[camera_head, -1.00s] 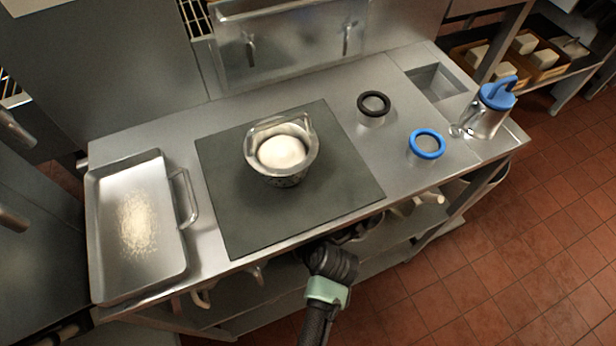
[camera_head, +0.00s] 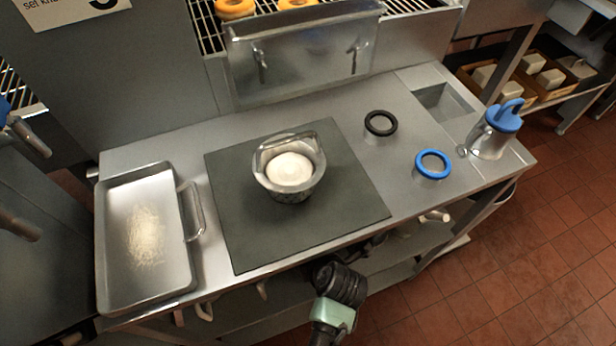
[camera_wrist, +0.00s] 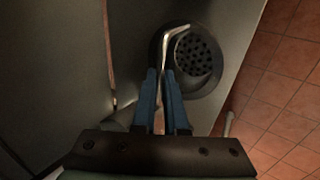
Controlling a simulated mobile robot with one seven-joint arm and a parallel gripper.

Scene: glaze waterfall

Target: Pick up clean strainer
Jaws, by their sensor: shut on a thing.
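The strainer (camera_wrist: 204,64) shows in the wrist view as a dark round dish with a perforated bottom and a bent metal handle. My gripper (camera_wrist: 165,75) has its blue fingers closed on the handle, with the dish just beyond and to the right of the fingertips. In the head view my arm reaches in under the front edge of the counter, and the fingers and strainer are hidden there.
The steel counter (camera_head: 150,143) carries a tray (camera_head: 123,281) with pale crumbs, a dark mat (camera_head: 345,205) with a pot of white content (camera_head: 291,171), a black ring (camera_head: 381,123), a blue ring (camera_head: 433,164) and a blue-lidded jug (camera_head: 492,137). A lower shelf (camera_head: 395,262) holds small items.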

